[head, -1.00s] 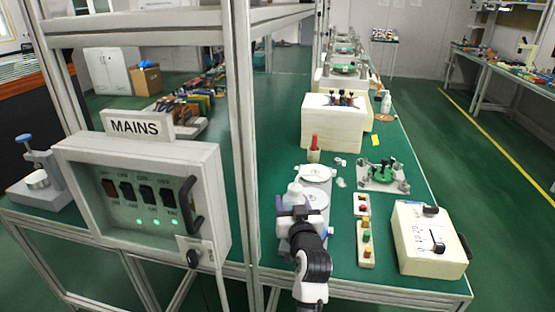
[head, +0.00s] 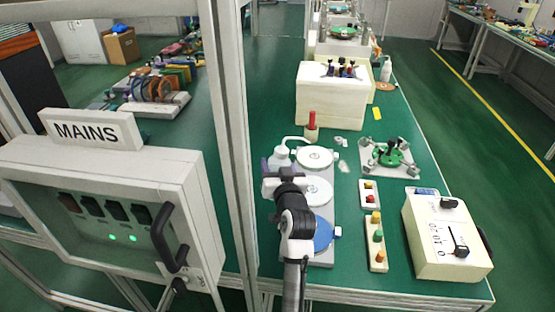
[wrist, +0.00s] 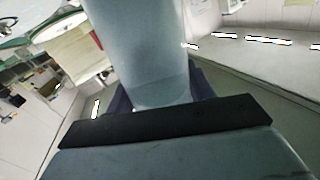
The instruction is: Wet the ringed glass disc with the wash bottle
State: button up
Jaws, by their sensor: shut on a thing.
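My gripper (head: 284,178) is shut on the wash bottle (head: 281,157), which has a white top and a thin spout tube bending to the right. In the wrist view the bottle's pale translucent body (wrist: 155,50) fills the middle between the purple fingers. On a grey board (head: 328,262) lie a far pale disc (head: 315,156), a middle pale disc (head: 319,191) and a near blue disc (head: 323,234). The bottle is held left of the far disc, with its spout near that disc's far left edge. I cannot tell which disc is ringed, nor see any liquid. My arm partly covers the middle and near discs.
A red-topped holder (head: 311,128) stands just beyond the board. Button boxes (head: 376,245) and a cream control box (head: 440,240) are on the right, with a green fixture (head: 390,155) behind. A metal post (head: 232,150) and the MAINS panel (head: 110,200) stand on the left.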

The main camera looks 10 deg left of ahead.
jog(key=f+m, duration=0.1)
jog(key=a+f+m, duration=0.1)
jog(key=f, duration=0.1)
jog(key=s+f+m+p, duration=0.1)
jog(key=shift+a+f, duration=0.2)
jog(key=shift+f, duration=0.05)
jog(key=shift+r+m+g+p, duration=0.3)
jog(key=shift+r+m+p, duration=0.2)
jog(key=shift+p, duration=0.45)
jog(key=shift+a+f+m+p, duration=0.1)
jog(key=shift+m+p, duration=0.7)
jog(key=shift+p, duration=0.05)
jog(key=shift+a+f+m+p, duration=0.1)
jog(key=shift+f+m+p, duration=0.1)
jog(key=shift+m+p, duration=0.25)
jog(key=n+b, duration=0.1)
jog(key=b, duration=0.1)
jog(key=shift+f+n+b, duration=0.25)
jog(key=shift+n+b, duration=0.1)
jog(key=shift+r+n, duration=0.25)
jog(key=shift+n, duration=0.15)
